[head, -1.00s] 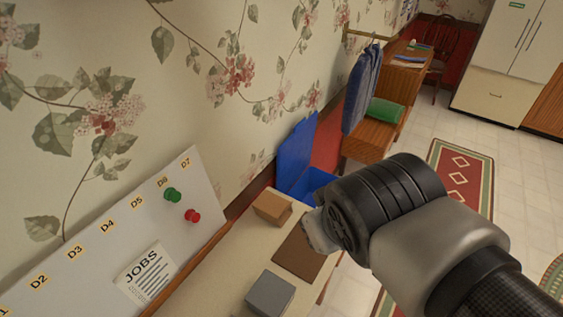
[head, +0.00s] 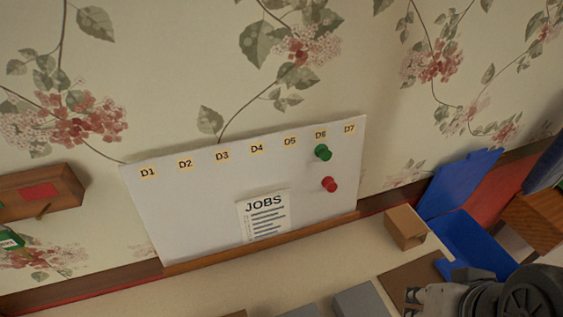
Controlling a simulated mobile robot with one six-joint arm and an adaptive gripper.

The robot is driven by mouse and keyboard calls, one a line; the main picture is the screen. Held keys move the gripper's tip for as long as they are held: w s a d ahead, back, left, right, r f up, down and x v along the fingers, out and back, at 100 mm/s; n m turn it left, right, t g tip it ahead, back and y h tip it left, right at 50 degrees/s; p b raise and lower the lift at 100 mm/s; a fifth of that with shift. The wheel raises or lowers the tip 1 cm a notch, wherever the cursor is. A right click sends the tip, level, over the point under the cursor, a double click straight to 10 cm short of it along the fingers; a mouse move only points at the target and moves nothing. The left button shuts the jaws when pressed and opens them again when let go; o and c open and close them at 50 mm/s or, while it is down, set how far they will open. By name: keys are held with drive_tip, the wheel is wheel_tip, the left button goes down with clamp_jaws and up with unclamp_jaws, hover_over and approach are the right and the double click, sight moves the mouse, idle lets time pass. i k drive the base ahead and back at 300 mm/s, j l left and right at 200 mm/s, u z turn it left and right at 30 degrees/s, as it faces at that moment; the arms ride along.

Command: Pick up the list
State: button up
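The list is a small white sheet headed JOBS (head: 264,217) with several printed lines. It leans or lies flat against the lower middle of a white board (head: 190,220) marked D1 to D7. My gripper (head: 412,300) is at the bottom right edge of the head view, over the table and to the right of the list, well apart from it. Its fingertips are small and partly cut off by the frame, so whether they are open or shut does not show.
A green pin (head: 323,152) and a red pin (head: 329,184) sit on the board's right part. A brown box (head: 405,228), a grey block (head: 362,301) and a brown mat (head: 408,277) are on the table (head: 330,258). A blue bin (head: 475,243) stands right. A wooden shelf (head: 60,192) is left.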

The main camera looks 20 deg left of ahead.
sight(264, 216)
drive_tip(key=u, duration=1.2)
drive_tip(key=k+j+z, duration=0.2)
drive_tip(key=j, duration=0.2)
